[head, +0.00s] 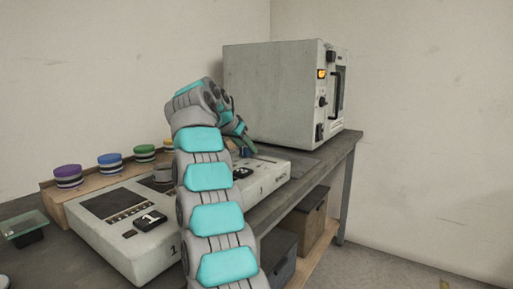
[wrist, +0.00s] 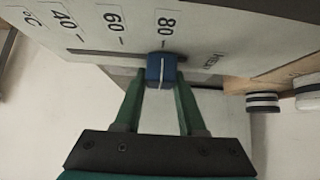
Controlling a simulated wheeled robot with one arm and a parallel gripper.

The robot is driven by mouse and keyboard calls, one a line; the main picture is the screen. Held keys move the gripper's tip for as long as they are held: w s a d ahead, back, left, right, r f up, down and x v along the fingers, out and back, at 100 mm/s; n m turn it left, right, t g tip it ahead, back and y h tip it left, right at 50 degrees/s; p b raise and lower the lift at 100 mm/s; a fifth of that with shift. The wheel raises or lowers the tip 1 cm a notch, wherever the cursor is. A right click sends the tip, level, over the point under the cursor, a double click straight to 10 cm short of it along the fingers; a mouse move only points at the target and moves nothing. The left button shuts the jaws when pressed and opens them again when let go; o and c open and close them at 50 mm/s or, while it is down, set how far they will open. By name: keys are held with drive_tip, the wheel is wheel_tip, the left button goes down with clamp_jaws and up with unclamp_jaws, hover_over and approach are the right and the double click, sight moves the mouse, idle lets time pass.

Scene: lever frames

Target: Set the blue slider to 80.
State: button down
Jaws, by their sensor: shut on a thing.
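The blue slider (wrist: 154,69) sits in a dark slot on a pale panel (wrist: 215,30) in the wrist view. The panel is marked °C, 40, 60 and 80, and the white line on the slider stands level with the tick under 80. My gripper (wrist: 161,80) is shut on the slider, one green finger at each side. In the head view my gripper (head: 246,145) reaches down to the far part of the pale console (head: 150,240). My arm hides the middle of the console there.
Purple (head: 68,171), blue (head: 110,159), green (head: 145,150) and yellow round pieces stand on a wooden ledge behind the console. A large grey oven-like box (head: 270,90) stands at the back right of the bench. Boxes (head: 312,222) sit on the shelf below.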

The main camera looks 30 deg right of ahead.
drive_tip(key=shift+w+r, duration=0.15)
drive_tip(key=shift+c, duration=2.4)
unclamp_jaws()
drive_tip(key=shift+a, duration=0.1)
drive_tip(key=p+v, duration=0.1)
drive_tip(key=v, duration=0.6)
drive_tip(key=shift+a+r, duration=0.1)
drive_tip(key=shift+r, duration=0.05)
drive_tip(key=shift+a, duration=0.15)
